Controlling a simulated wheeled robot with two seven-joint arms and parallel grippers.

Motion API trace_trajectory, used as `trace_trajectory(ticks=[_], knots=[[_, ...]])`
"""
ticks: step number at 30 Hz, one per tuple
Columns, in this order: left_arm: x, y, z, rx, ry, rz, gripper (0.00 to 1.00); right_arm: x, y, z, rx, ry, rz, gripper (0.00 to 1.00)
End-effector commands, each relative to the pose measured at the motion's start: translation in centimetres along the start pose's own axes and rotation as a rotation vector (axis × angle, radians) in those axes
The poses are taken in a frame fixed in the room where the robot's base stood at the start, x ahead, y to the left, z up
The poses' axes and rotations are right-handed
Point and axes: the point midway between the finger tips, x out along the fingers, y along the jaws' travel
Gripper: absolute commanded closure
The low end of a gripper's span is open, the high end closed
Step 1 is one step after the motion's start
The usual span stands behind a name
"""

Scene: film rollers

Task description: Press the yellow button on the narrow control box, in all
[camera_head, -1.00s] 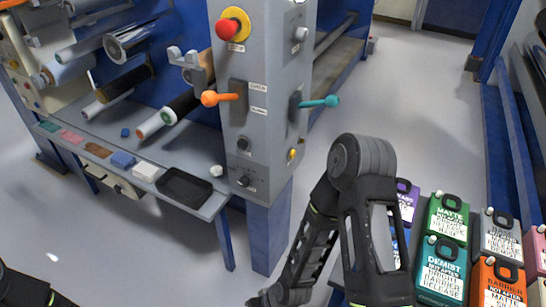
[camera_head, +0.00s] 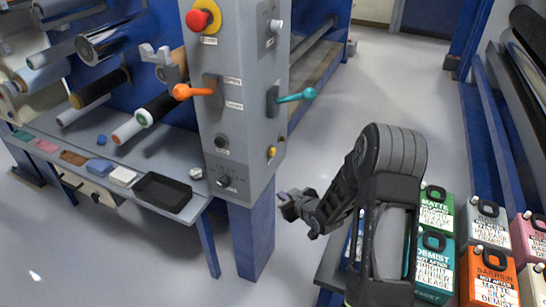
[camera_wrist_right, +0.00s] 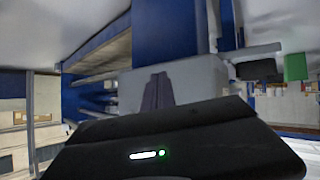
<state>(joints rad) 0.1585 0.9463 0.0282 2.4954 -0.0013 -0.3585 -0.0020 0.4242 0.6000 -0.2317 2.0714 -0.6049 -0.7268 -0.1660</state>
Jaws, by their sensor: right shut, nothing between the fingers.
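The grey control box (camera_head: 238,130) stands upright on a blue post. The small yellow button (camera_head: 271,152) is low on its narrow right-hand side, below the teal lever (camera_head: 296,96). My right gripper (camera_head: 284,197) is shut and empty, to the right of the box and lower in the picture than the button. A gap shows between the gripper and the box. In the right wrist view the closed fingers (camera_wrist_right: 158,91) point at a grey surface; the yellow button cannot be made out there. My left gripper is out of view.
The box's front carries a red knob (camera_head: 203,17), an orange lever (camera_head: 192,91) and black knobs. A shelf with a black tray (camera_head: 163,191) stands at left. Several labelled jugs (camera_head: 488,280) stand at lower right. Open floor lies behind my right arm.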

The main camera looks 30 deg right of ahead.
Motion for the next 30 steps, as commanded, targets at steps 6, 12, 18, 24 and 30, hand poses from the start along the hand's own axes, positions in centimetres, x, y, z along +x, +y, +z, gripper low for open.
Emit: trace_trajectory(ticks=[6, 12, 18, 24, 30], knots=[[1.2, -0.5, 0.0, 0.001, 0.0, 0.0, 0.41, -1.3, 8.3, -3.6, -0.157, 0.129, 0.106, 1.0], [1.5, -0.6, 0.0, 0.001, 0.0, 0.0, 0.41, -2.5, 11.6, -5.2, -0.235, 0.179, 0.149, 1.0], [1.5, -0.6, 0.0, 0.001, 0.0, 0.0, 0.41, -2.8, 12.1, -5.5, -0.247, 0.186, 0.154, 1.0], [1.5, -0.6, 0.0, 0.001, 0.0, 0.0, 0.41, -2.7, 12.0, -5.5, -0.246, 0.185, 0.153, 1.0], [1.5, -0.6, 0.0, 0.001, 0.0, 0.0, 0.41, -2.3, 11.6, -5.8, -0.246, 0.186, 0.152, 1.0]])
